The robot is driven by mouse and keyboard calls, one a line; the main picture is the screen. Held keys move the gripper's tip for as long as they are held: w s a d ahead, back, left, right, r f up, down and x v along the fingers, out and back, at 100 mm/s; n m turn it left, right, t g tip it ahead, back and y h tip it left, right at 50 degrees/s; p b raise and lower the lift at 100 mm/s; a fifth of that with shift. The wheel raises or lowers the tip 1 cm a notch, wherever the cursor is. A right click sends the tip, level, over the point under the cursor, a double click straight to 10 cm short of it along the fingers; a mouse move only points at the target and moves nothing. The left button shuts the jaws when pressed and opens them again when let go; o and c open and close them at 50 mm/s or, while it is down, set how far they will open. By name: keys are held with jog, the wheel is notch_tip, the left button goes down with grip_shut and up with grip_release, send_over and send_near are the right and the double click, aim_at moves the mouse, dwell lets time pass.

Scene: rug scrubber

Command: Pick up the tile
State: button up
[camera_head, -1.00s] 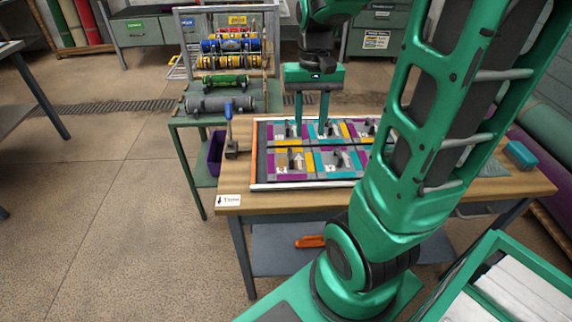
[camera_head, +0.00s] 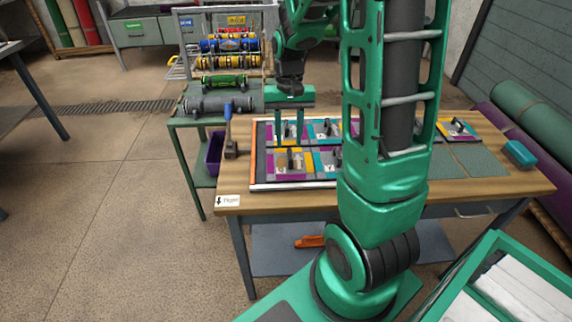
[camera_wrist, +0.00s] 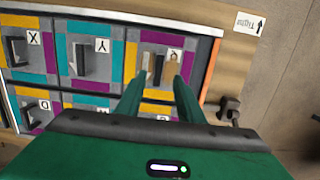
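Several square patterned tiles in grey, purple, teal and yellow, each with a raised grip, lie in a framed tray (camera_head: 252,165) on the workbench. My gripper (camera_head: 289,146) hangs over the left end of the tray, its two fingers pointing down and apart. In the wrist view my gripper (camera_wrist: 164,66) has the upright grip of a yellow and purple lettered corner tile (camera_wrist: 152,68) showing between its fingers. I cannot tell whether the fingers reach down beside that grip. Nothing is held. A separate tile (camera_head: 457,129) with a yellow and purple edge lies at the right of the bench.
A blue-handled tool (camera_head: 229,135) stands just left of the tray. A teal block (camera_head: 519,154) sits at the bench's right end. A rack with coloured rolls (camera_head: 228,62) stands behind left. My arm hides part of the tray.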

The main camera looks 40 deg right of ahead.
aim_at(289, 153)
jog(key=shift+s+f, duration=0.15)
jog(key=shift+f, duration=1)
jog(key=shift+s+f, duration=0.1)
jog(key=shift+f, duration=1.05)
grip_shut()
jog(key=shift+r, duration=0.1)
